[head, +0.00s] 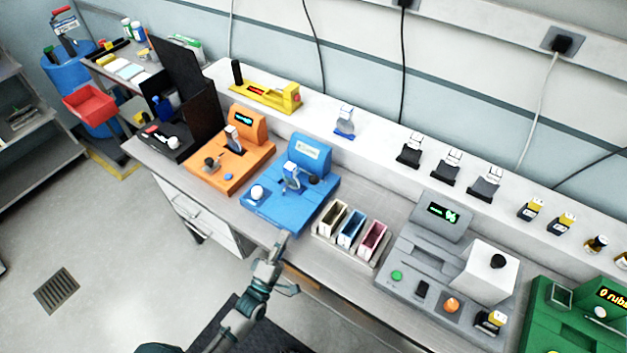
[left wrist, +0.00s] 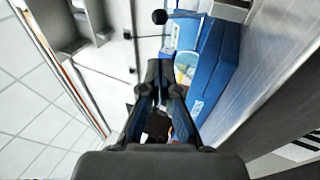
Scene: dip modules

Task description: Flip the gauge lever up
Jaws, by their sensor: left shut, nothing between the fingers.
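A blue module (head: 318,203) stands on the bench, with a raised back block, a metal-topped part in the middle, a dark knob (head: 314,180) and a white ball knob (head: 257,192). I cannot tell for sure which part is the gauge lever. My left gripper (head: 284,238) is at the bench's front edge, just in front of the blue module, shut and empty. In the left wrist view the fingers (left wrist: 160,66) are together, with the blue module (left wrist: 212,62) beyond and to the right. A black ball (left wrist: 160,17) shows above the fingertips. My right gripper is out of view.
An orange module (head: 215,180) stands left of the blue one. A rack of coloured slots (head: 345,255), a grey module (head: 405,262) and a green module (head: 545,320) stand to the right. A yellow device (head: 262,97) and several small parts sit on the rear ledge.

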